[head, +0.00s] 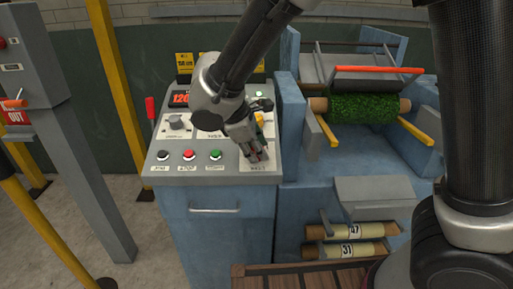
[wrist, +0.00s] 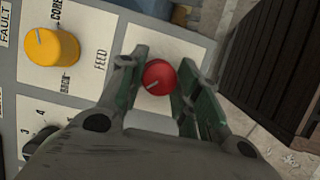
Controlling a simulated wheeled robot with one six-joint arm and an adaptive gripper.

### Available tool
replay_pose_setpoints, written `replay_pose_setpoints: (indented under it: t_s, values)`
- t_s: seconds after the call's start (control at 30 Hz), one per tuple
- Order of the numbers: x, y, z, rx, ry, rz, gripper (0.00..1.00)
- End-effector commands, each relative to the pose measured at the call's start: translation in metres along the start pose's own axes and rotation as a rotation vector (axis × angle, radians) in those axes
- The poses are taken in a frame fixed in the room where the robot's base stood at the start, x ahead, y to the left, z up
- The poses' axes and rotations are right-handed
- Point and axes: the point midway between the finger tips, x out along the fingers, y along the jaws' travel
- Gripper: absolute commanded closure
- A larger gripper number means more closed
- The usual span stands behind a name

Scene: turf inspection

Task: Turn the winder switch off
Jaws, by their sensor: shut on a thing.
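The red knob (wrist: 160,77), which I take to be the winder switch, sits on the light panel of the control console (head: 215,190). It carries a white pointer mark aimed at the lower left in the wrist view. My gripper (head: 257,156) reaches down to the console's front right corner. In the wrist view my gripper (wrist: 161,80) has its green-grey fingers on either side of the red knob, shut on it. The knob's own label cannot be read, and in the head view my fingers mostly cover it.
A yellow knob (wrist: 52,46) marked FEED is beside the red one. The blue winder machine (head: 325,185) with a green turf roll (head: 362,108) stands to the right. A yellow post (head: 117,85) is at left.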

Motion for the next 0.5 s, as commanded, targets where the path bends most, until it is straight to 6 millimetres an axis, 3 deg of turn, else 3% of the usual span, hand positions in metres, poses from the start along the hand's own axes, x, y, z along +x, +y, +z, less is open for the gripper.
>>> replay_pose_setpoints:
  t_s: [0.03,0.07,0.17,0.5]
  values:
    - [-0.0003,0.0003,-0.0002,-0.001,0.001,0.001,0.91]
    - [-0.0003,0.0003,-0.0001,-0.001,0.001,0.001,0.65]
    - [-0.0003,0.0003,-0.0001,0.0,0.0,0.001,0.47]
    - [-0.0013,0.0001,-0.0001,0.001,0.0,0.0,0.46]
